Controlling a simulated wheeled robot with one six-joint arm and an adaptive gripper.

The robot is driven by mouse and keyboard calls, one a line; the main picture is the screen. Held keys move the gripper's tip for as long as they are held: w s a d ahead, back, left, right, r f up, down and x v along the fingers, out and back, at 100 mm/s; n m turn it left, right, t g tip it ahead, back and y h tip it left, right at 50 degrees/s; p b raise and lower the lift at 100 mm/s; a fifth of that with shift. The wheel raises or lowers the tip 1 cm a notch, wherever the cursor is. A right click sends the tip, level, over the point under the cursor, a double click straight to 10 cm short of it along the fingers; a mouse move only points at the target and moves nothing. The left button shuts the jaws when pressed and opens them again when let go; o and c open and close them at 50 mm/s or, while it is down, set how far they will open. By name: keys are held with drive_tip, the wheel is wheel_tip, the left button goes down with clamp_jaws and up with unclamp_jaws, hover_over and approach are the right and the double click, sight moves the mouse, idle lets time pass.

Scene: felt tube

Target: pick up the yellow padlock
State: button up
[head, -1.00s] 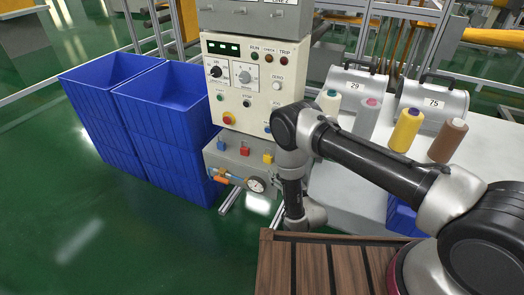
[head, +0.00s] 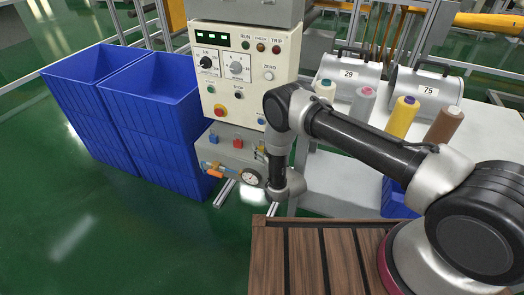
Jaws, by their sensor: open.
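The yellow padlock (head: 260,149) hangs on the front of the grey box under the control panel, at the right end of a row of padlocks. My forearm covers part of it, so only a sliver shows. My wrist is in front of and below the yellow padlock, close to the box's lower right corner. My gripper's fingers do not show; they are hidden behind the wrist or the forearm.
A gauge (head: 250,177) and an orange-handled valve (head: 213,173) sit below the padlocks. Blue crates (head: 150,120) stand left of the machine. A table (head: 350,165) with thread cones and metal cases stands right. A slatted wooden top (head: 300,262) lies in front.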

sight(263, 149)
clamp_jaws()
drive_tip(key=shift+r, duration=0.1)
wheel_tip(263, 149, up, 10)
idle(0.6)
